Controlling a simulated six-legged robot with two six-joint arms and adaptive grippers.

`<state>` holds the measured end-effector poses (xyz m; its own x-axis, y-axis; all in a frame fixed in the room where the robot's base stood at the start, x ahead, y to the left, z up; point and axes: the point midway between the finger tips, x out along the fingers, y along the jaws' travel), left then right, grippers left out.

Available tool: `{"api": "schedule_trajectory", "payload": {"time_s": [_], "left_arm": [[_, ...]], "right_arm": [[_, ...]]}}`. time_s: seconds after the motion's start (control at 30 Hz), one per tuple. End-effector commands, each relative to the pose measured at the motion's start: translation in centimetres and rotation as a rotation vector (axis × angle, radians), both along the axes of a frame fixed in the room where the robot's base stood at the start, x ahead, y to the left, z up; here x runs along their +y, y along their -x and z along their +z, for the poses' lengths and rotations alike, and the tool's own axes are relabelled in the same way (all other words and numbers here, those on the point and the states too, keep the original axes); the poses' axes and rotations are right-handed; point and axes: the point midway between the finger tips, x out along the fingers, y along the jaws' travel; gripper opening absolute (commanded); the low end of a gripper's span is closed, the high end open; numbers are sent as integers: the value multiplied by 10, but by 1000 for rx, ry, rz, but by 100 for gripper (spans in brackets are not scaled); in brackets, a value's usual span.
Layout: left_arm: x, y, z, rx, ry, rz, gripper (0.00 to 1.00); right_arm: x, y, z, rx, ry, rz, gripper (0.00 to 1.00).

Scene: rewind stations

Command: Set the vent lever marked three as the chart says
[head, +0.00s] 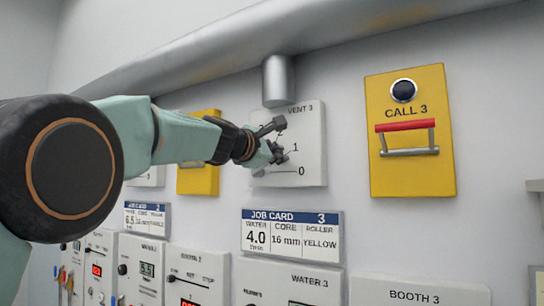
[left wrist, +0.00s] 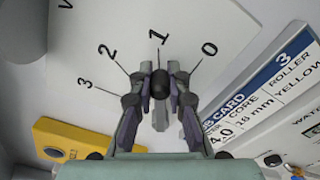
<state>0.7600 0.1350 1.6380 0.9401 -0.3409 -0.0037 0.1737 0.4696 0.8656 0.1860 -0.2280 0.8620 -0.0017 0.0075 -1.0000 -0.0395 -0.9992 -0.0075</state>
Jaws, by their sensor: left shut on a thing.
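The white vent panel (head: 314,130) marked VENT 3 is on the wall, with marks 0, 1 and others partly covered by my gripper in the head view. My left gripper (head: 281,142) is in front of its dial. In the left wrist view the panel (left wrist: 200,20) shows marks 0, 1, 2 and 3. There my left gripper (left wrist: 160,92) is shut on the dark lever (left wrist: 160,84), whose end shows between the fingertips, roughly in line with the 1 mark. The lever's pivot is hidden. No settings chart is readable. My right gripper is out of view.
Below the panel is job card 3 (head: 291,235), reading water 4.0, core 16 mm, roller yellow. Right of it is the yellow CALL 3 box (head: 388,175) with a red-topped handle. A grey pipe (head: 277,82) comes down just above the panel. Control boxes line the bottom.

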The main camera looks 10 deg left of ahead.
Motion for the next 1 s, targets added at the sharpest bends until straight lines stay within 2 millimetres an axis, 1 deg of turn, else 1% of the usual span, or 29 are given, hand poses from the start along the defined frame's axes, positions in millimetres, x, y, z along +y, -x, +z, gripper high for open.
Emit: {"api": "schedule_trajectory", "payload": {"time_s": [0.03, 0.2, 0.4, 0.7, 1.0], "left_arm": [[-2, 1, -8, -19, -40, -3, 0], [-7, 1, -21, -70, -184, -4, 0], [-11, 3, -32, -121, -326, -4, 0], [-12, 5, -42, -170, -462, -3, 0], [-12, 7, -45, -185, -507, -2, 0]], "right_arm": [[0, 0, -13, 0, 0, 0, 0], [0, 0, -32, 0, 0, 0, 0], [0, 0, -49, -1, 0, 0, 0], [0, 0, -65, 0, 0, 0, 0], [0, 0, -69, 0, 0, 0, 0]]}}
